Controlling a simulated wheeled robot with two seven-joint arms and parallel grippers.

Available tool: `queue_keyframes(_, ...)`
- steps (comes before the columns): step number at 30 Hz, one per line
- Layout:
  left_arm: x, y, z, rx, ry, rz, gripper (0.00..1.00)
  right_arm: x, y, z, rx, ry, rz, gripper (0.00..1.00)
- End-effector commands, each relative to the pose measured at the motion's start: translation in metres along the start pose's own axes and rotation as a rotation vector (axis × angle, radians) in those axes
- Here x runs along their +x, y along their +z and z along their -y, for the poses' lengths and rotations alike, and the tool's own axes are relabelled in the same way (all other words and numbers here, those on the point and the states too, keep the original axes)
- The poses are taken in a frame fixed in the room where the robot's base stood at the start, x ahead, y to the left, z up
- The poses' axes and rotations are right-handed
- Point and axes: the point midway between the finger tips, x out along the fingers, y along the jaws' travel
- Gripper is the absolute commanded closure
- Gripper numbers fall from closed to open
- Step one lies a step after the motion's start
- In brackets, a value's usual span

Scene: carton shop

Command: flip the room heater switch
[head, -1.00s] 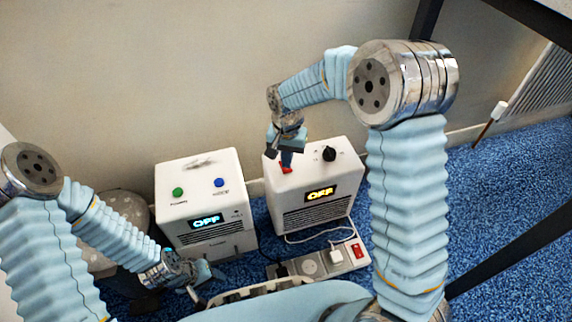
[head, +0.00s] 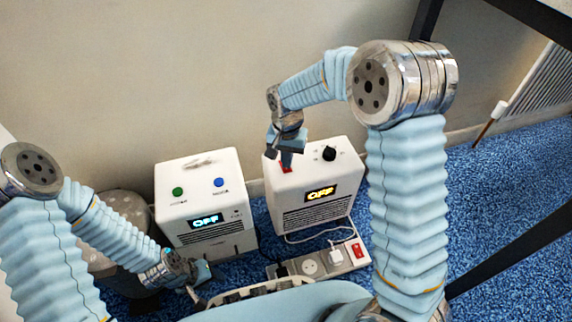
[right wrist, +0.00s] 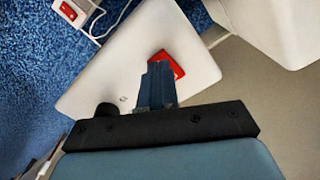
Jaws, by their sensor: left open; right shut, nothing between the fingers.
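The room heater (head: 318,196) is the white box on the right in the head view, with a black knob (head: 329,154) on top and a display reading OFF. Its red switch (head: 285,168) is on the top, partly hidden by my right gripper (head: 286,160). In the right wrist view, the red switch (right wrist: 168,66) shows beside the shut fingertips (right wrist: 158,66); whether they touch it I cannot tell. My right gripper is shut and empty. My left gripper (head: 200,284) is open, low at the lower left, in front of the other white box.
A second white box (head: 205,205) with a green and a blue button, also reading OFF, stands to the left. A power strip (head: 320,262) with a red switch and a plug lies in front of the heater. A grey bin (head: 122,210) is at left. Blue carpet lies open at right.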

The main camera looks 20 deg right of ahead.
Motion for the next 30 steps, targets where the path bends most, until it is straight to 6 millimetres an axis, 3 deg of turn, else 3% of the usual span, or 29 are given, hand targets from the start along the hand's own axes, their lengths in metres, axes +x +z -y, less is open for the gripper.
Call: queue_keyframes(30, 0.009, 0.000, 0.004, 0.000, 0.000, 0.000, 0.57, 0.016, 0.000, 0.000, 0.000, 0.001, 0.001, 1.00)
